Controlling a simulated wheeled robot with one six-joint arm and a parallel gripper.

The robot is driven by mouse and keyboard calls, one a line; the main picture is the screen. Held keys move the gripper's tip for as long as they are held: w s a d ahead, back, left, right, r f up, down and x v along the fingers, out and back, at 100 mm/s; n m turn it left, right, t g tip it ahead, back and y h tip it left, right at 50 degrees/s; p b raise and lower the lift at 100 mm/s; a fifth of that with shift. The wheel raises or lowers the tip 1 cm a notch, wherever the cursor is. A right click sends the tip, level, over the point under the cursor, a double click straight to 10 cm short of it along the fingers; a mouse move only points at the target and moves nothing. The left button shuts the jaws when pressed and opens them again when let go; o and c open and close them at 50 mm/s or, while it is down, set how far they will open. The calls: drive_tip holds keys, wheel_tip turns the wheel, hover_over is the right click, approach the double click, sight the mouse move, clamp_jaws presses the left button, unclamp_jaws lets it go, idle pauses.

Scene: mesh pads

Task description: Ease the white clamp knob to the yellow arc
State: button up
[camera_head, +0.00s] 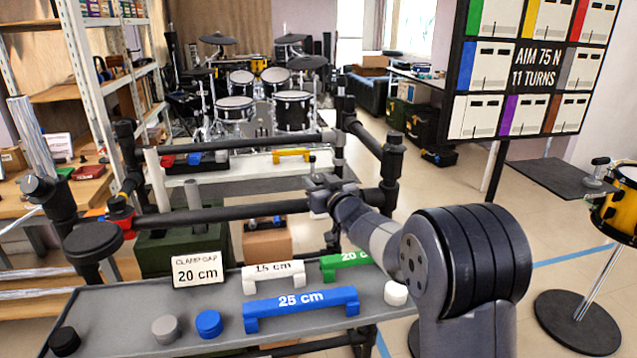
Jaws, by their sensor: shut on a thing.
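My gripper (328,184) is at the end of my dark arm, over the black horizontal rail near its right-hand joint. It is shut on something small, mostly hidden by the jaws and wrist. A bit of white (318,212) shows just below the jaws and fits the white clamp knob, but its shape is unclear. A loose white cylinder (396,293) stands apart on the grey tray's right end. I cannot make out a yellow arc at the clamp. A sign (521,68) at the upper right reads "AIM 75 N 11 TURNS".
The grey tray (120,325) holds a blue 25 cm block (300,305), a white 15 cm block (273,273), a green block (346,264) and several round knobs. A "CLAMP GAP 20 cm" card (197,270) stands at its back. Black rails and posts surround my gripper.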

drive_tip(key=shift+d+r+n+g+y+p, duration=0.1)
drive_tip(key=shift+r+n+g+y+p, duration=0.3)
drive_tip(key=shift+p, duration=1.2)
drive_tip(key=shift+y+p, duration=0.5)
drive_tip(key=shift+p, duration=0.25)
drive_tip(key=n+g+y+p, duration=0.3)
drive_tip(key=n+g+p, duration=0.1)
drive_tip(key=p, duration=0.3)
drive_tip(key=shift+f+y, duration=0.15)
drive_tip(key=shift+y, duration=0.25)
drive_tip(key=n+g+y+p, duration=0.1)
drive_tip(key=g, duration=0.1)
drive_tip(key=n+g+y+p, duration=0.1)
drive_tip(key=n+g+p, duration=0.1)
drive_tip(key=shift+f+g, duration=0.2)
drive_tip(key=shift+g, duration=0.1)
drive_tip(key=shift+f+n+g+y, duration=0.1)
drive_tip(key=shift+n+g+y, duration=0.7)
drive_tip(key=shift+n+g, duration=1.15)
drive_tip(key=shift+g, duration=0.75)
drive_tip(key=o, duration=1)
